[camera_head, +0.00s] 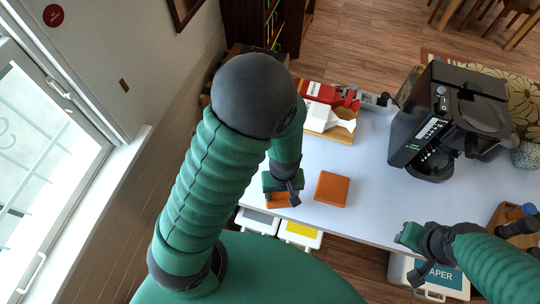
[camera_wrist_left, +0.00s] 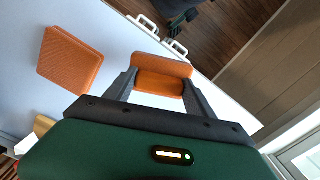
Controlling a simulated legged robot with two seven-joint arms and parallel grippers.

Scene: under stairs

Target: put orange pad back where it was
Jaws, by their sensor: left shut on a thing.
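My left gripper (camera_head: 283,194) is shut on an orange pad (camera_head: 278,200) near the front left edge of the white table (camera_head: 372,190). The left wrist view shows this orange pad (camera_wrist_left: 161,76) between the two dark fingers (camera_wrist_left: 160,90). A second orange pad (camera_head: 332,188), square and flat, lies on the table just to the right of the gripper; it also shows at the left of the left wrist view (camera_wrist_left: 70,60). I cannot tell whether the held pad touches the table. My right gripper (camera_head: 408,237) is by the front edge at the right; its fingers are unclear.
A black coffee machine (camera_head: 435,125) stands at the right of the table. A tan box with white paper (camera_head: 330,122) and red items stands at the back left. White bins (camera_head: 300,232) are below the front edge. The table's middle is clear.

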